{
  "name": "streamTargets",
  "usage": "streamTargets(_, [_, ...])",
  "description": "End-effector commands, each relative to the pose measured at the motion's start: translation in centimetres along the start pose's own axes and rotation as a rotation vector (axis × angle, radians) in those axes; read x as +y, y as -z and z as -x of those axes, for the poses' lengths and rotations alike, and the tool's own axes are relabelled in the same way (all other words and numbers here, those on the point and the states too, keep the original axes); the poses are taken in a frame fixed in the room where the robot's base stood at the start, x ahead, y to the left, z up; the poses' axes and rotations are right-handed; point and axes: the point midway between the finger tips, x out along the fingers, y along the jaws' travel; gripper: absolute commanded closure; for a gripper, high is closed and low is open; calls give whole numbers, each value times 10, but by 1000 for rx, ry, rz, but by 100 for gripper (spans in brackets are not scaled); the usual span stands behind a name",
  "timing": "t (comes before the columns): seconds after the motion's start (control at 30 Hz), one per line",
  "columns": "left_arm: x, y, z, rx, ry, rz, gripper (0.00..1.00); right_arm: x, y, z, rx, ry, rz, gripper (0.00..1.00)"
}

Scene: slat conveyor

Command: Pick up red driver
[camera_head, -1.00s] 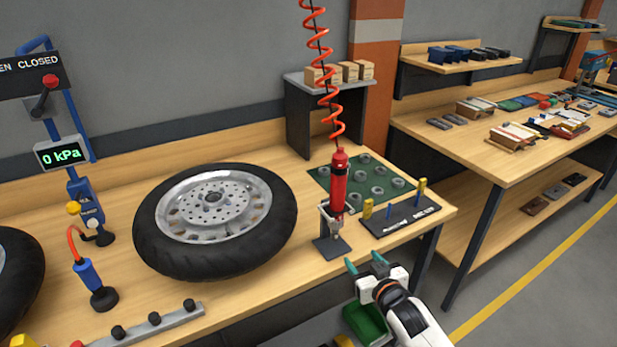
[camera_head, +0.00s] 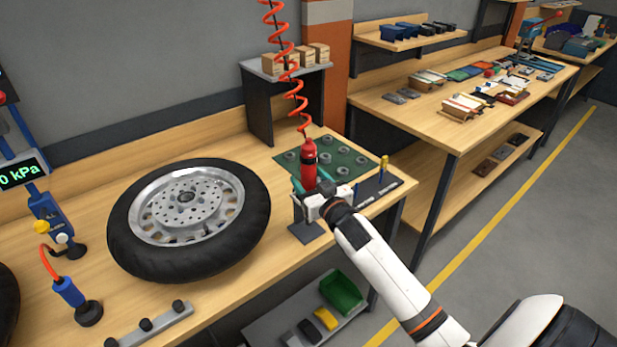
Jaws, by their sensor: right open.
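The red driver (camera_head: 309,164) stands upright near the bench's right end, under a coiled orange hose (camera_head: 297,88). Its lower part and most of its stand are hidden behind my right gripper; the dark stand base (camera_head: 306,232) shows below. My right gripper (camera_head: 311,181) is open, with its teal fingertips at either side of the driver's lower red body. I cannot tell whether they touch it. My left gripper is not in view.
A wheel with a tyre (camera_head: 122,241) lies left of the driver. A green mat (camera_head: 345,160) with several grey rings lies behind it. A dark rack (camera_head: 385,193) with a yellow piece is at right. A green bin (camera_head: 343,291) sits on the lower shelf.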

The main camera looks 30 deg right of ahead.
Motion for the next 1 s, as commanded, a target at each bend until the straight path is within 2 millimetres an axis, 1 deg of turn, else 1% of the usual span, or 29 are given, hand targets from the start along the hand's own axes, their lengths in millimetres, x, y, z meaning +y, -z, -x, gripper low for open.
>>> streamTargets(0.03, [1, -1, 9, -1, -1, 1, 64, -2, -6, -9, -1, 1, 1, 42])
streamTargets(0.2, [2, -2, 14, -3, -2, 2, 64, -2, -3, -28, -1, 1, 1, 42])
streamTargets(0.3, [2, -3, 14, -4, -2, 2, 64, -2, -1, -32, 0, 0, 1, 42])
streamTargets(0.47, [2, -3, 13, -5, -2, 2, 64, -2, 0, -32, 0, 0, 1, 42])
streamTargets(0.5, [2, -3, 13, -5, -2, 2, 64, -2, 0, -32, 0, 0, 0, 43])
streamTargets(0.83, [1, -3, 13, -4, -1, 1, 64, -2, 0, -32, 0, 0, 1, 97])
streamTargets(0.87, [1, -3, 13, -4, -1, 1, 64, -2, 0, -32, 0, 0, 1, 100])
streamTargets(1.0, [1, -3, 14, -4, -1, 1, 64, -2, -3, -32, -5, 0, 1, 100])
